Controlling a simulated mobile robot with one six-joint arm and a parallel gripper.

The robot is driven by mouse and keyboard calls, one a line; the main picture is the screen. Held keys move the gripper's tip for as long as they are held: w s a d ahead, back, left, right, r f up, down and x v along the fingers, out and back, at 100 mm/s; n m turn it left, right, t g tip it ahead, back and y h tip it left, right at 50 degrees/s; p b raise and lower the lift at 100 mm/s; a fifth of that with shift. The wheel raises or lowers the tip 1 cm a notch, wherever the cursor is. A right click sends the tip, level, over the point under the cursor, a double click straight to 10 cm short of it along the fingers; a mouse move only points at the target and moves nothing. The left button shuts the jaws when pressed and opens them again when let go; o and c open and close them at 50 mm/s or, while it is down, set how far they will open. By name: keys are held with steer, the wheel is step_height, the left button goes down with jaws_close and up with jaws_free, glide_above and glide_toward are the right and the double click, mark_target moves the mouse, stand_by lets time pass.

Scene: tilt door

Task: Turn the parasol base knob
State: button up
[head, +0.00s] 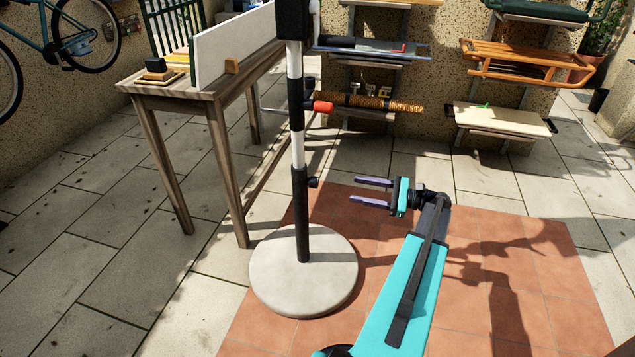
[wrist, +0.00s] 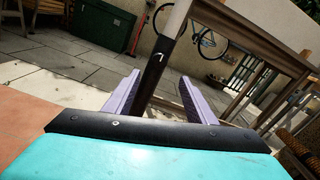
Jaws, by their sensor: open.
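The parasol base is a round pale disc (head: 305,275) on the floor with an upright black-and-white pole (head: 301,215). A small black knob (head: 314,182) sticks out from the right side of the lower black pole section. My gripper (head: 355,189) is open and empty, to the right of the knob at about its height in the picture, pointing left with a gap between. In the wrist view the pole (wrist: 152,72) shows between my two purple fingers (wrist: 158,88), beyond their tips. I cannot make out the knob clearly there.
A red-ended handle (head: 323,107) sits higher on the pole. A wooden table (head: 150,91) with a white board (head: 233,45) stands behind it to the left. Shelves with sleds (head: 540,65) line the back wall. The tiled floor around the base is clear.

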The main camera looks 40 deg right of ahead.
mark_target(318, 183)
steer(key=shift+w+a, duration=0.1)
steer(key=shift+w, duration=0.1)
steer(key=b+x, duration=0.2)
steer(key=x, duration=1.1)
steer(key=shift+w+a, duration=0.15)
steer(key=shift+w, duration=0.05)
steer(key=c, duration=1)
steer(key=shift+c, duration=0.2)
